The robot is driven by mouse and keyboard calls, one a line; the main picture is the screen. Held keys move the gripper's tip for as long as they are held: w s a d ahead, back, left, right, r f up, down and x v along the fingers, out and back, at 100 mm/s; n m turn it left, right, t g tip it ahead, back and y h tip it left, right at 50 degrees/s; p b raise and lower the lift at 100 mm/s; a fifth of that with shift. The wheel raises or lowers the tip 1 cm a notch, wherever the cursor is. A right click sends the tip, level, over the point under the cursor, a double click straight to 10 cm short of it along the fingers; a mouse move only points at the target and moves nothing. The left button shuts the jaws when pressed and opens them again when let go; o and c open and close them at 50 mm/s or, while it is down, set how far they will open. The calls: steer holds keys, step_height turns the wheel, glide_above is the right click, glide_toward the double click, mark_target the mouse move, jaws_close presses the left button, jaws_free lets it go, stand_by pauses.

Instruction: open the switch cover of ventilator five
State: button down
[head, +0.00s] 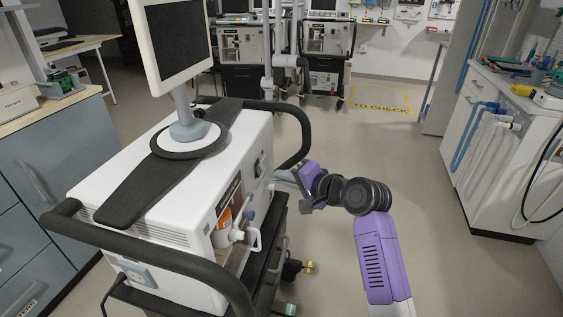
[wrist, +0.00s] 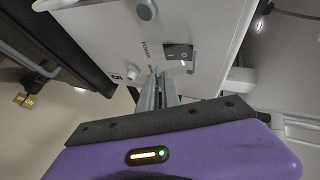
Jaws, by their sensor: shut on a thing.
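The ventilator (head: 175,195) is a white box on a cart, with a screen on top. Clear edges around the switch look like the switch cover (wrist: 187,66), which is hard to make out. My gripper (head: 283,176) is at the panel's right side. In the wrist view its narrow fingers (wrist: 158,78) are shut just below the switch, seemingly on the cover's edge. The fingers hide what lies between them.
A black handrail (head: 180,262) wraps around the ventilator's front, and another bar curves behind my gripper. A round knob (wrist: 133,70) sits on the panel left of my fingers. A white counter (head: 500,130) stands at the right. The floor between is clear.

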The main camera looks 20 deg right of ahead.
step_height(320, 180, up, 8)
steer(key=n+g+h+p, duration=0.3)
steer(key=g+h+p, duration=0.4)
steer(key=p, duration=1.5)
steer(key=shift+f+n+g+h+p, duration=0.3)
steer(key=shift+n+h, duration=0.1)
steer(key=shift+h, duration=0.3)
steer(key=c, duration=1.6)
jaws_free()
steer(key=shift+o, duration=0.2)
steer(key=v, duration=0.7)
steer(key=shift+r+b, duration=0.35)
